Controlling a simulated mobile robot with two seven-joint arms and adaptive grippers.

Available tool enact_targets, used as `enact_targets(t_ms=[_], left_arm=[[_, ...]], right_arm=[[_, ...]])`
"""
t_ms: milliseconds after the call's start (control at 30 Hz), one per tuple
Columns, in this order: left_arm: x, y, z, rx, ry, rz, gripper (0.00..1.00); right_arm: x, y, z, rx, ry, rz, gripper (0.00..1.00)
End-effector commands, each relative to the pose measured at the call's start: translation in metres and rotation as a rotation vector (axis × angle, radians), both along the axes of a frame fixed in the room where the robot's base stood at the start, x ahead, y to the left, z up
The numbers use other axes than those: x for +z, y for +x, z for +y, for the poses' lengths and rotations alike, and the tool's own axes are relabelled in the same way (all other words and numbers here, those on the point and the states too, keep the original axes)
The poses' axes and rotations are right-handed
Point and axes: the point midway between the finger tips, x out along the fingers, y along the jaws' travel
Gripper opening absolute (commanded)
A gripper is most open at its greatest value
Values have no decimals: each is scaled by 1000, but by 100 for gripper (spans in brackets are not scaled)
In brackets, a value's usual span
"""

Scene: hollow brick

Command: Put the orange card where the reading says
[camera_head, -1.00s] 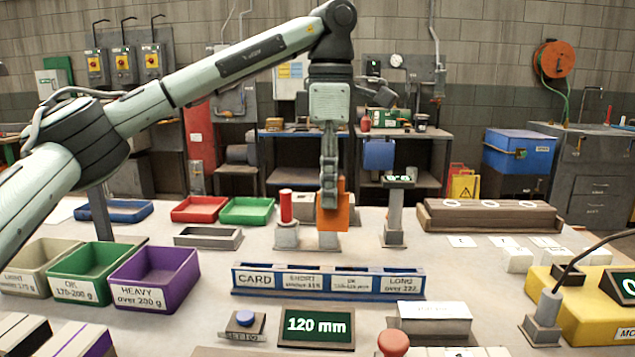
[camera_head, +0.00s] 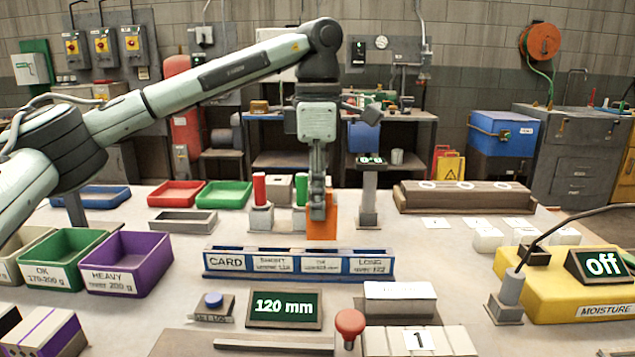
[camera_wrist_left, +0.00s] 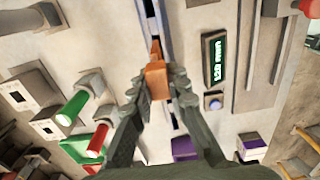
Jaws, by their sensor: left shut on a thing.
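My left gripper (camera_head: 318,208) is shut on the orange card (camera_head: 323,229) and holds it upright, just behind the blue card rack (camera_head: 215,268) in the head view. The card appears roughly in line with the rack's third label, whose small text is hard to read; the others read CARD, SHORT and LONG. In the left wrist view the card (camera_wrist_left: 156,78) sits between the fingertips (camera_wrist_left: 158,88), over or close to the rack's strip. I cannot tell whether it touches the rack. The display (camera_head: 285,308) reads 120 mm. My right gripper is out of view.
A green bin (camera_head: 62,262) and a purple bin (camera_head: 128,265) stand left of the rack. A blue button (camera_head: 213,300) and a red knob (camera_head: 350,323) are in front. Red (camera_head: 259,188) and green (camera_head: 299,191) cylinders stand behind. A yellow moisture unit (camera_head: 560,298) is at right.

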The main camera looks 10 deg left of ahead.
Motion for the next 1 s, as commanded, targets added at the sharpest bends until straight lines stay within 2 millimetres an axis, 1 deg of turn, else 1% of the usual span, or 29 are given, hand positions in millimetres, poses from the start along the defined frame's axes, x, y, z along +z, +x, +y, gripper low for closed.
enact_targets(t_ms=[67,200,300,1000], left_arm=[[-9,-1,0,-1,2,2,0],[-6,0,0,-1,0,0,0],[-6,0,0,-1,1,0,0],[-18,0,0,0,0,-1,0]], right_arm=[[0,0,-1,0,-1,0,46],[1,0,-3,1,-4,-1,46],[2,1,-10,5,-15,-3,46],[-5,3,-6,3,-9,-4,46]])
